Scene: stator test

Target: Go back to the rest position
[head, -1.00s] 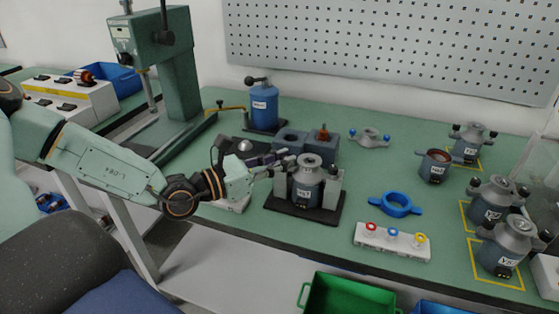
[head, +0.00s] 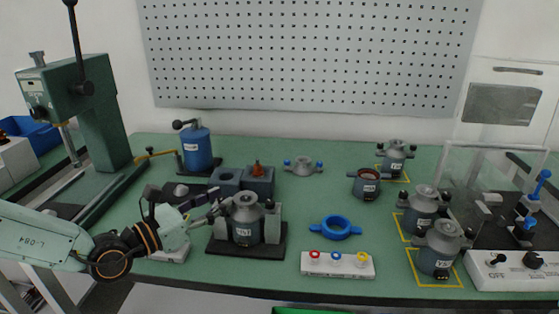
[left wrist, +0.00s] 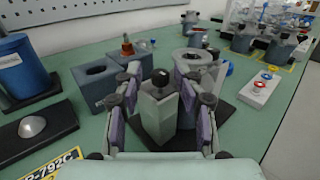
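My left gripper (head: 220,208) reaches in from the left, level with the upper part of a grey motor housing (head: 246,228). The housing stands upright in a black-based fixture (head: 262,252) with grey uprights. In the left wrist view, the two purple-padded fingers of the left gripper (left wrist: 160,105) are spread apart. A grey upright block (left wrist: 158,118) shows between them, with no clear sign of a grip. The housing (left wrist: 192,58) is just beyond it. Whether the fingers touch the block, I cannot tell. My right gripper is not in view.
A blue canister (head: 197,150) and grey blocks (head: 258,184) stand behind the fixture. A blue ring (head: 336,229) and a white button box (head: 337,265) lie to its right. Several housings stand farther right, beside a clear-walled station (head: 500,200). A green press (head: 88,120) stands left.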

